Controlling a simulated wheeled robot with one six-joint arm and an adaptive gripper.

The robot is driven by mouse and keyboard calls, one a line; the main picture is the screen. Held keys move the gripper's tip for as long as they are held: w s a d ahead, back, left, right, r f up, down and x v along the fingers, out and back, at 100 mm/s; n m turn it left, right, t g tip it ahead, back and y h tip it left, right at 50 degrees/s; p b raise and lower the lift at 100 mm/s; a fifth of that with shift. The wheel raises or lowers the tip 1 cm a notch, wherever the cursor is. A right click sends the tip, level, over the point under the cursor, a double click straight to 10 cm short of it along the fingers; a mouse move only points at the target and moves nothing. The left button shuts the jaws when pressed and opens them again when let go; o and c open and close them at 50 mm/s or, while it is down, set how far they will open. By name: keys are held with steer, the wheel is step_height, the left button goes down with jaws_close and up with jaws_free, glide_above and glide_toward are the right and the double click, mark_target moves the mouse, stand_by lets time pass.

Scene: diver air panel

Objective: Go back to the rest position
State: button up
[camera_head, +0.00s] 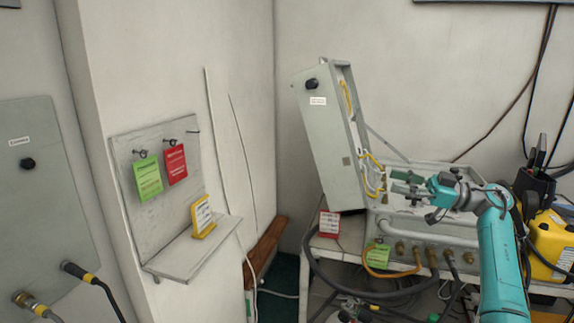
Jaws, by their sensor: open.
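My gripper (400,182) is at the end of my teal arm, on the right of the head view. It points left and its jaws are open, with nothing visible between them. It is in front of the opened grey air panel case (437,230), near the yellow hoses and the raised lid (328,150). I cannot tell whether it touches any part of the panel.
A table (347,232) carries the case, a red tag (329,224) and a green tag (378,256). Dark hoses hang at its front. A yellow case (553,240) stands right of my arm. A wall board (160,205) with tags is at left.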

steer(key=s+a+f+m+t, duration=0.25)
steer(key=s+f+t, duration=0.2)
steer(key=f, duration=0.35)
steer(key=s+a+f+m+t, duration=0.1)
steer(key=s+a+f+t, duration=0.3)
steer(key=f, duration=0.4)
steer(key=s+a+f+m+t, duration=0.2)
steer(key=s+a+f+t, duration=0.1)
steer(key=s+f, duration=0.4)
steer(key=s+a+f+m+t+h, duration=0.1)
steer(key=s+f+m+t+h, duration=0.4)
steer(key=s, duration=0.4)
steer(key=s+f+m+t+h, duration=0.2)
steer(key=s+f+m+h, duration=0.4)
steer(key=s, duration=0.3)
steer(key=s+f+m+g+h, duration=0.1)
steer(key=s+g+h, duration=0.7)
steer(key=s, duration=2.2)
steer(key=shift+d+g, duration=0.35)
steer(key=shift+d, duration=0.1)
steer(key=shift+f, duration=0.1)
